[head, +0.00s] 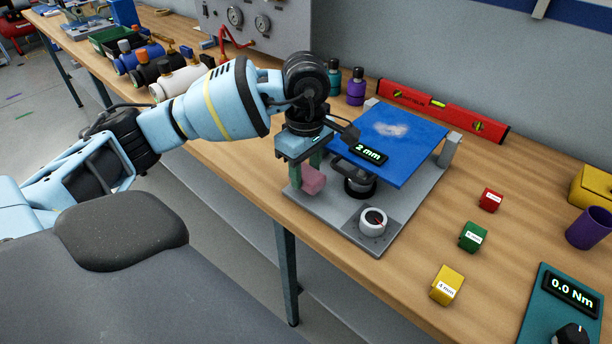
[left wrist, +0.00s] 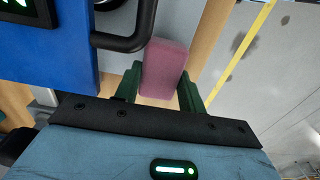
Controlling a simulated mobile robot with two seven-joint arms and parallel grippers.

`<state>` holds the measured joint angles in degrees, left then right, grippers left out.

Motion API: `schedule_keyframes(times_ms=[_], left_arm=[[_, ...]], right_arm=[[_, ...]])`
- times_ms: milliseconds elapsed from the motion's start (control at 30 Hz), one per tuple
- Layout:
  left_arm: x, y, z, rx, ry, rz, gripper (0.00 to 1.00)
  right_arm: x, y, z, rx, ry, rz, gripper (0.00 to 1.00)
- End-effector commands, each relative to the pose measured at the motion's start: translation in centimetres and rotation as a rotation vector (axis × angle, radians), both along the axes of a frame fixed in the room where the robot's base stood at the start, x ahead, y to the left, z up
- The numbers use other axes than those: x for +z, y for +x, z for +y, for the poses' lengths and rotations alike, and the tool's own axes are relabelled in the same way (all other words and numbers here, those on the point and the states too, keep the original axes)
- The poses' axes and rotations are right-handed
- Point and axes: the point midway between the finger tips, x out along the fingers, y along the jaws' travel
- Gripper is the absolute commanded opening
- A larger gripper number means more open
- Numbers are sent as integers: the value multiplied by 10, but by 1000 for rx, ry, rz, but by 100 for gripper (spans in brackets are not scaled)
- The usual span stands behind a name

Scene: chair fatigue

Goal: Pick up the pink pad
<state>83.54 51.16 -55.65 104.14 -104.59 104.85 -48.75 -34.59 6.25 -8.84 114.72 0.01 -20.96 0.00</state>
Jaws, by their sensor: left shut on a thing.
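The pink pad (head: 313,181) is a small block at the left edge of the grey test plate. In the left wrist view the pad (left wrist: 165,65) is between the green fingers of my left gripper (left wrist: 161,84). My left gripper (head: 306,172) comes down from above and is shut on the pad. In the head view its fingers hide part of the pad. I cannot tell whether the pad touches the plate. My right gripper is not in view.
A blue board (head: 395,142) with a "2 mm" display (head: 369,153) is close right of my gripper. A white dial (head: 373,221) is in front. Red (head: 490,200), green (head: 473,237) and yellow (head: 447,285) blocks stand to the right. A red level (head: 440,108) lies behind.

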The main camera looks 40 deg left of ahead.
Motion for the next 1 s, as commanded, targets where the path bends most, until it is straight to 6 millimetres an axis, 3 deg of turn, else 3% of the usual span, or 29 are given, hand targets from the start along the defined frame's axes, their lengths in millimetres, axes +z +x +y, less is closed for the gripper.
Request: schedule_keyframes(times_ms=[67,167,700,1000], left_arm=[[14,1,0,0,0,-4,18],[14,-17,2,-1,2,1,18],[24,-131,8,-1,3,2,18],[28,-158,9,1,0,1,18]], right_arm=[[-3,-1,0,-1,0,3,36],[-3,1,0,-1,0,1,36],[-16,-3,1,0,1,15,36],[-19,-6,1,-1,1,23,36]])
